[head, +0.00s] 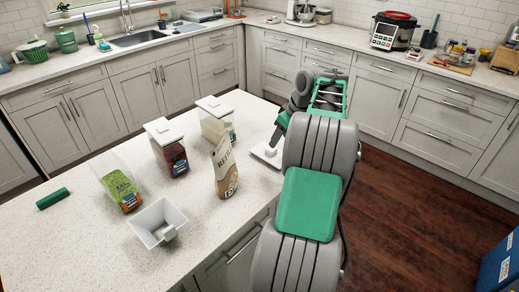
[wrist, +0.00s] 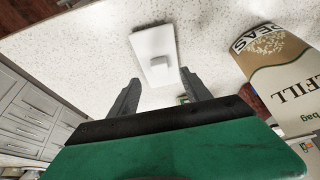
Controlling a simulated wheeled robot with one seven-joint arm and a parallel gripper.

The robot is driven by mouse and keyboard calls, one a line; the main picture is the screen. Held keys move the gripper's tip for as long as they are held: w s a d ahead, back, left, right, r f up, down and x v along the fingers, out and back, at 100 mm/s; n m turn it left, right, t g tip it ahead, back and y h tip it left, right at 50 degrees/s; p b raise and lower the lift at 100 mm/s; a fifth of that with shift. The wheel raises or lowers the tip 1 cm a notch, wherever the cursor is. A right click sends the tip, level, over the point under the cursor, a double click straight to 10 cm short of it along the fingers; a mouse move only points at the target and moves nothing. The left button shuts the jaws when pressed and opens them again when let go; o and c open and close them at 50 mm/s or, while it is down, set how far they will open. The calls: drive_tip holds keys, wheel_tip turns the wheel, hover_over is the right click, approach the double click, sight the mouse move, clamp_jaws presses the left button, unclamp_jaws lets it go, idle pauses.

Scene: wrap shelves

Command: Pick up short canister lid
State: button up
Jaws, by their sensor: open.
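A white square lid with a raised square knob lies flat on the counter; the short canister lid (head: 264,156) is partly hidden by my arm in the head view. In the wrist view the lid (wrist: 153,45) sits just beyond my fingertips, its knob (wrist: 155,65) facing up and its near end reaching toward the gap between the fingers. My gripper (wrist: 160,76) is open and empty, with one dark finger on each side of the lid's near end.
A paper refill bag (head: 226,172) stands close left of the lid. Two white-lidded canisters (head: 168,152) (head: 216,122) stand behind it. The counter's right edge is near.

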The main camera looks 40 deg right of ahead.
sight(271, 149)
drive_tip(key=shift+w+f, duration=0.2)
drive_tip(key=shift+w, duration=0.1)
drive_tip(key=x, duration=0.2)
drive_tip(key=p+x, duration=0.1)
drive_tip(key=x, duration=0.3)
drive_tip(key=shift+w, duration=0.4)
drive_tip(key=shift+w+f, duration=0.15)
drive_tip(key=shift+f, duration=0.3)
drive_tip(key=shift+c, duration=0.4)
clamp_jaws()
